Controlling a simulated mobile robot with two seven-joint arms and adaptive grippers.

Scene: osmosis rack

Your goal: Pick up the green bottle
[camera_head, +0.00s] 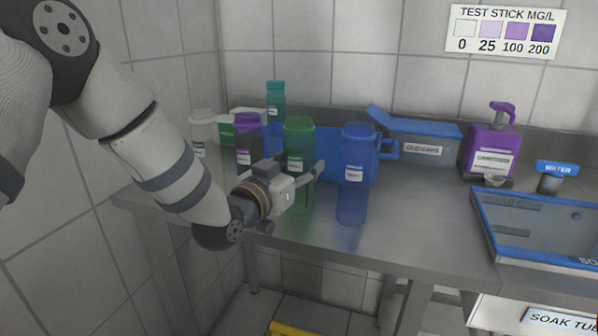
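The green bottle (299,136) stands upright on the steel counter, with a white label on its front, between a purple-capped bottle and a blue jug. One finger shows clearly, reaching across toward the bottle's right edge. The other finger is not clear, so I cannot tell the opening, or whether the gripper touches the bottle. My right gripper is not in view.
Close by stand the blue jug (352,205), the purple-capped bottle (248,137), a white bottle (203,128) and a teal bottle (276,99). A blue-lidded bin (425,150), a purple dispenser (490,150) and a soak tub (540,222) are to the right. The counter (420,215) is clear before the bin.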

